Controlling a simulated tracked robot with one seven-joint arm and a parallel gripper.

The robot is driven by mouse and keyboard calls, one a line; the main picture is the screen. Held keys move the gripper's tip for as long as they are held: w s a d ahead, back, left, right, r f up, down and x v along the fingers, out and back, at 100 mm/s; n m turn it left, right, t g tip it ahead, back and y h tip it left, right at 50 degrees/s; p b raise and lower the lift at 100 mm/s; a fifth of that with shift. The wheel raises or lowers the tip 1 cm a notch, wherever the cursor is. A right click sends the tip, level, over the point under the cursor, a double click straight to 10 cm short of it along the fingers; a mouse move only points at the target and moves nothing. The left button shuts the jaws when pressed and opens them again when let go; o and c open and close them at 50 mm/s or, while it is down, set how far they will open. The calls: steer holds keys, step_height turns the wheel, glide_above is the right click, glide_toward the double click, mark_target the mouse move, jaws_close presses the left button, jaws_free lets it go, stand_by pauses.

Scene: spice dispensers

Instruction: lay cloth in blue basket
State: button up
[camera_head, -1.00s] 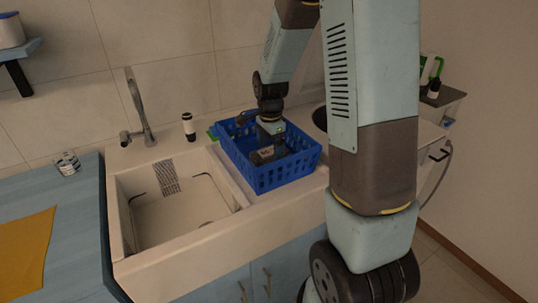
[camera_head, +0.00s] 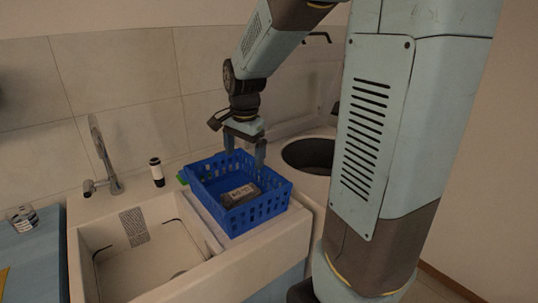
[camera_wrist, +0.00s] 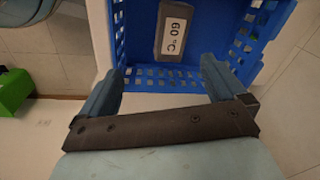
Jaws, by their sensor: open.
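The blue basket (camera_head: 266,208) stands on the counter beside the sink, and its edge also shows in the wrist view (camera_wrist: 127,25). A dark grey folded piece with a white "60°C" label, apparently the cloth (camera_head: 240,194), lies flat on the basket floor. The wrist view shows the cloth (camera_wrist: 177,42) too, apart from my fingers. My gripper (camera_head: 245,152) points down above the back right part of the basket. In the wrist view my gripper (camera_wrist: 162,75) has its two fingers wide apart with nothing between them.
The white sink (camera_head: 150,262) is left of the basket, with a faucet (camera_head: 104,165) behind it. A small dark-and-white bottle (camera_head: 157,172) stands behind the sink. A round dark opening (camera_head: 308,155) is at the right. A green object (camera_head: 183,177) sits beside the basket.

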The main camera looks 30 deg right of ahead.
steer(key=s+r+n+t, duration=0.2)
steer(key=s+r+n, duration=0.2)
steer(key=s, duration=0.5)
steer(key=s+r+n+t, duration=0.2)
steer(key=s+r+n, duration=0.2)
steer(key=s+n, duration=0.4)
steer(key=shift+s+a+r, duration=0.2)
steer(key=shift+s+r, duration=0.15)
steer(key=shift+s, duration=0.3)
